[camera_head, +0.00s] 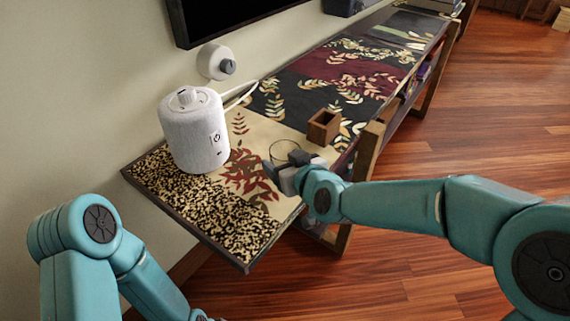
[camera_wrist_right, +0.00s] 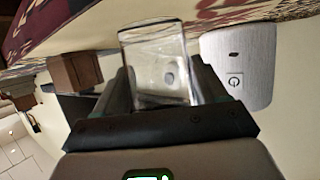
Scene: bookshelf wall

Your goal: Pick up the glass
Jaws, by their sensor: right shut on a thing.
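The clear glass (camera_head: 285,149) is at the patterned shelf top, right of the white cylinder, and its rim shows above my right gripper (camera_head: 284,164). In the right wrist view, the see-through glass (camera_wrist_right: 154,62) stands between the two dark fingers of the right gripper (camera_wrist_right: 163,85), which is shut on it. Whether the glass touches the shelf or is just above it, I cannot tell. My left arm shows at the lower left of the head view, and its gripper is out of sight.
A white cylindrical device (camera_head: 194,130) stands left of the glass; it also shows close by in the right wrist view (camera_wrist_right: 240,68). A small brown wooden box (camera_head: 323,127) is behind and right. The patterned shelf (camera_head: 215,215) runs along the wall. Open wooden floor (camera_head: 420,275) lies right.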

